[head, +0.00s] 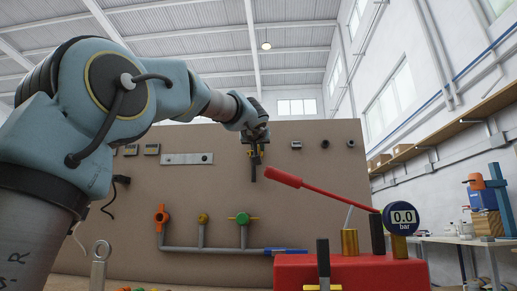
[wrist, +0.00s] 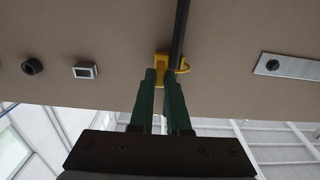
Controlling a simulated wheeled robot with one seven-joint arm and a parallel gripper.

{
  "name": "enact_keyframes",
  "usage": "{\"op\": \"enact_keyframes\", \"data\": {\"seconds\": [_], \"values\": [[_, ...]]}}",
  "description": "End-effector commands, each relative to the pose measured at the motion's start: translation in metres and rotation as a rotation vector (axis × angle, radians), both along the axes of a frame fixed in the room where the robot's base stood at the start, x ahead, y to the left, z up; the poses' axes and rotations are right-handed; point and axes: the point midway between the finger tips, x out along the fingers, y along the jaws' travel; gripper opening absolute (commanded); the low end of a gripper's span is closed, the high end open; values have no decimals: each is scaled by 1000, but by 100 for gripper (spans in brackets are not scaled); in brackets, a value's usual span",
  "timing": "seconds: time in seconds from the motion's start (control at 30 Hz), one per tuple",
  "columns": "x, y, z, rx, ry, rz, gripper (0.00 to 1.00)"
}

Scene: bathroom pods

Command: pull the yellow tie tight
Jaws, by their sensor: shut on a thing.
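My gripper (head: 256,148) is raised in front of the brown board in the head view. In the wrist view my gripper's green fingers (wrist: 163,78) are shut on part of the yellow tie (wrist: 162,62). The tie's curved end (wrist: 184,67) shows to the right of the fingers, beside a dark cable (wrist: 181,25). The tie appears to go round the cable, but the fingers hide part of it, and I cannot tell how tight it is. In the head view the cable (head: 253,173) hangs below my gripper, and the tie is too small to make out well.
The brown board (head: 330,185) carries a metal plate (head: 187,159), small sockets (head: 296,145) and a pipe with coloured valves (head: 203,219). A red pump (head: 300,270) with a long red handle (head: 320,190) and a gauge (head: 401,217) stands at front right, below my gripper.

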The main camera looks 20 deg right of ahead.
Motion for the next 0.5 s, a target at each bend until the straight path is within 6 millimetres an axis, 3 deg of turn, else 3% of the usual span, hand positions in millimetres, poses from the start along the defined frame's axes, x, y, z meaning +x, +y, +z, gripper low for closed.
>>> {"op": "enact_keyframes", "data": {"seconds": [0.2,0.5], "values": [[-31,17,-2,-2,-2,0,0],[-36,20,0,0,0,0,0]]}}
